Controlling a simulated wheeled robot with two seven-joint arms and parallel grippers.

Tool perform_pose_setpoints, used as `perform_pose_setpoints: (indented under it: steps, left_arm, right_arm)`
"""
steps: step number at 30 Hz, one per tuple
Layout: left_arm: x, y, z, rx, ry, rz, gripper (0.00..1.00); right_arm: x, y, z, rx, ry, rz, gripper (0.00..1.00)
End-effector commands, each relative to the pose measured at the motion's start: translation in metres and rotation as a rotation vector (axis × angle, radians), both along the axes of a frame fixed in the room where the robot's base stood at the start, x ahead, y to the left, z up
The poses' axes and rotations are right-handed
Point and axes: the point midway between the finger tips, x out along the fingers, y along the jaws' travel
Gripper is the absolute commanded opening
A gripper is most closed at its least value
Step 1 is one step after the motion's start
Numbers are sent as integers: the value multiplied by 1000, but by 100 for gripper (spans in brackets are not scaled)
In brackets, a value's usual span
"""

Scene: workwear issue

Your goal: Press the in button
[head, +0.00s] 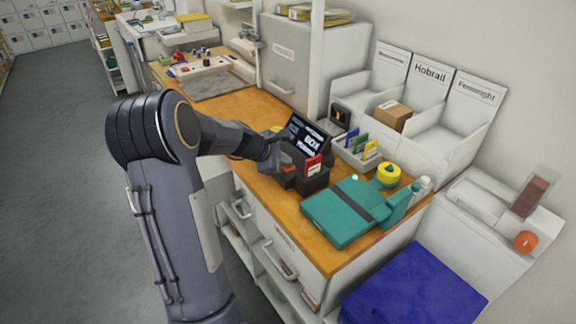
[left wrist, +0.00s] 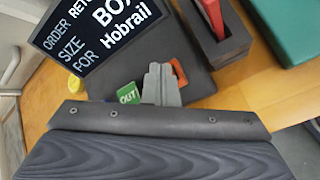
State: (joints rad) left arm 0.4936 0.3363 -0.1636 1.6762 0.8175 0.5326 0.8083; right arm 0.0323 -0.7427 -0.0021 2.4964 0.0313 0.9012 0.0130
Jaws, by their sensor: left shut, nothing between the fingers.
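A dark terminal (head: 312,183) stands on the wooden counter. Its tilted screen (head: 308,136) shows white text; in the left wrist view the screen (left wrist: 95,35) shows words including "BOX" and "Hobrail". A green button marked OUT (left wrist: 128,94) lies just left of my left gripper's fingertips. An orange-red button (left wrist: 180,72) shows on their right, partly hidden by the fingers; I cannot read a label on it. My left gripper (left wrist: 161,75) is shut and empty, over the terminal between these two buttons; contact cannot be told. It also shows in the head view (head: 276,158). My right gripper is not in view.
A holder with coloured cards (head: 357,150), a yellow tape roll (head: 389,173) and labelled white bins (head: 445,135) stand behind.

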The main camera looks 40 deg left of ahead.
Motion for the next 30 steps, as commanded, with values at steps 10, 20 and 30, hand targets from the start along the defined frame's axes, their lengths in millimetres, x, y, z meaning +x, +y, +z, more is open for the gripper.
perform_pose_setpoints:
  steps: [10, 20, 30]
  left_arm:
    - [0, 0, 2, 0, 2, -1, 0]
    - [0, 0, 19, 0, 2, 1, 0]
    - [0, 0, 19, 0, 1, -1, 0]
  right_arm:
    - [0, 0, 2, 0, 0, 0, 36]
    - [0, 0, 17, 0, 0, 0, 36]
    - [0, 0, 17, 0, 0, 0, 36]
